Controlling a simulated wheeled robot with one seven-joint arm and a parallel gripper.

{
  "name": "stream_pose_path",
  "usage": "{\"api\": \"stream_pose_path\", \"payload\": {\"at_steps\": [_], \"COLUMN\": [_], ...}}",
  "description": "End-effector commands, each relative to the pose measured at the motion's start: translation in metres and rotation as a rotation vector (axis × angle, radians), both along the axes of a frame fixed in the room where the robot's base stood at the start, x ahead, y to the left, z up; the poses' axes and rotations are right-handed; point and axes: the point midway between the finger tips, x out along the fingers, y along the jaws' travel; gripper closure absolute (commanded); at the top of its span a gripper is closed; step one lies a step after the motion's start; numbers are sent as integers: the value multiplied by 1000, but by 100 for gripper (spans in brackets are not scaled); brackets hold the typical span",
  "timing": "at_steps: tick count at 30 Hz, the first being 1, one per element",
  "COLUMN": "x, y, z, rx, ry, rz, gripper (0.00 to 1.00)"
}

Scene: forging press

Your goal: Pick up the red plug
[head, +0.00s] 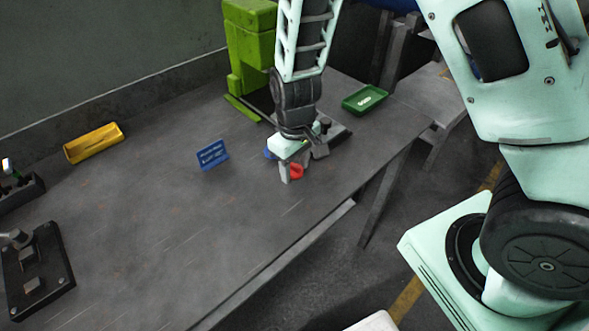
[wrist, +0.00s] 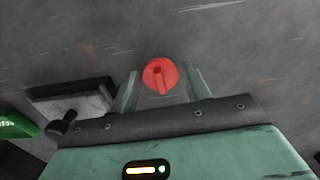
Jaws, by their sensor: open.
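The red plug (head: 296,171) lies on the dark grey worktable (head: 170,240), partly hidden by my gripper in the head view. My gripper (head: 295,172) is open and points down at the plug. How far the fingertips are above the table is hard to tell.
A blue sign (head: 212,155) stands left of my gripper. A green tray (head: 365,99) and a green machine (head: 250,45) are behind. A yellow tray (head: 94,143) and a dark fixture (head: 36,272) are at left. A dark block with a pale top (wrist: 75,103) sits close beside my gripper.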

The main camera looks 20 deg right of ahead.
Motion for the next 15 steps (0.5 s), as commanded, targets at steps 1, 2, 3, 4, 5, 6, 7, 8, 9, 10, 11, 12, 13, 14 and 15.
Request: {"api": "stream_pose_path", "payload": {"at_steps": [1, 2, 3, 4, 5, 6, 7, 8, 9, 10, 11, 12, 13, 14, 15], "x": [0, 0, 0, 0, 0, 0, 0, 0, 0, 0, 0, 0, 0, 0, 0], "y": [0, 0, 0, 0, 0, 0, 0, 0, 0, 0, 0, 0, 0, 0, 0], "z": [-3, -4, -5, -5, -5, -5, -5, -5, -5, -5, -5, -5, -5, -5, -5], "rx": [0, 0, 0, 0, 0, 0, 0, 0, 0, 0, 0, 0, 0, 0, 0], "ry": [1, 1, 0, 0, 0, -1, -1, -1, -1, -1, -1, -1, -1, -1, -1], "rz": [-2, -2, -2, -1, -1, -1, -1, -1, -1, -1, -1, -1, -1, -1, 0], "gripper": [53, 53, 53, 53, 53, 53, 53, 53, 58, 67, 69, 69, 69, 69, 69]}}
